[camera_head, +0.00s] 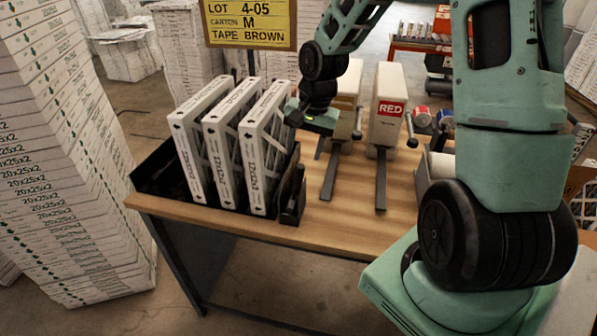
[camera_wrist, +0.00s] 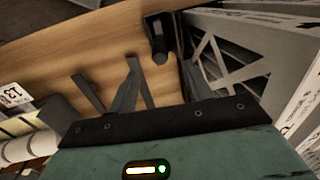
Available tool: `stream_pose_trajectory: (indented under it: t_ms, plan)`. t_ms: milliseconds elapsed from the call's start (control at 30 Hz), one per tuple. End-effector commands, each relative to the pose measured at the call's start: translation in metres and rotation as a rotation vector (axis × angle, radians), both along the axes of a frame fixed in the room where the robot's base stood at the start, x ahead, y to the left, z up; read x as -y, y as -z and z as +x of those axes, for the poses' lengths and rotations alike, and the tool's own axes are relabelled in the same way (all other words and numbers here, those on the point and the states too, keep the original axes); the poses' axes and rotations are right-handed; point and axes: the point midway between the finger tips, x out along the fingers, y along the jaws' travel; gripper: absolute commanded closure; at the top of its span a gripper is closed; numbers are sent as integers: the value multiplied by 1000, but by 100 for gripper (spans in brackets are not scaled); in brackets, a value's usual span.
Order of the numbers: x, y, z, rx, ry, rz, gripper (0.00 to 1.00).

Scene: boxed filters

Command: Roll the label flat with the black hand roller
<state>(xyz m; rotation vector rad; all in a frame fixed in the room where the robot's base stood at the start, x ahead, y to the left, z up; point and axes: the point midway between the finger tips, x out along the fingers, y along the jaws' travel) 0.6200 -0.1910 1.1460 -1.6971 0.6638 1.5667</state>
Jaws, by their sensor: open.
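My gripper (camera_wrist: 162,82) is open and empty; in the wrist view its two dark fingers stand apart over the wooden table. In the head view its green body (camera_head: 318,118) hangs beside the rightmost boxed filter (camera_head: 262,165), and its fingertips are hard to make out. A black cylinder, which looks like the hand roller (camera_wrist: 159,42), stands beyond the fingers in the wrist view. In the head view a dark upright holder (camera_head: 292,196) is at the right end of the rack, where the roller is hard to tell apart. I cannot make out a separate label on the filters.
Three white filters stand upright in a black rack (camera_head: 160,172) on the wooden table (camera_head: 330,222). Stacked cartons (camera_head: 55,180) stand left.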

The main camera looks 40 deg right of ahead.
Motion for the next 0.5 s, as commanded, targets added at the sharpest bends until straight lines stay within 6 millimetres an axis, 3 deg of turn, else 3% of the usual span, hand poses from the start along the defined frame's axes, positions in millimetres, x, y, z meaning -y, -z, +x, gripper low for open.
stream_pose_trajectory:
  t_ms: [300,500]
  plan:
    - [-8,59,7,-4,-3,2,50]
    - [-9,84,11,-2,-1,1,50]
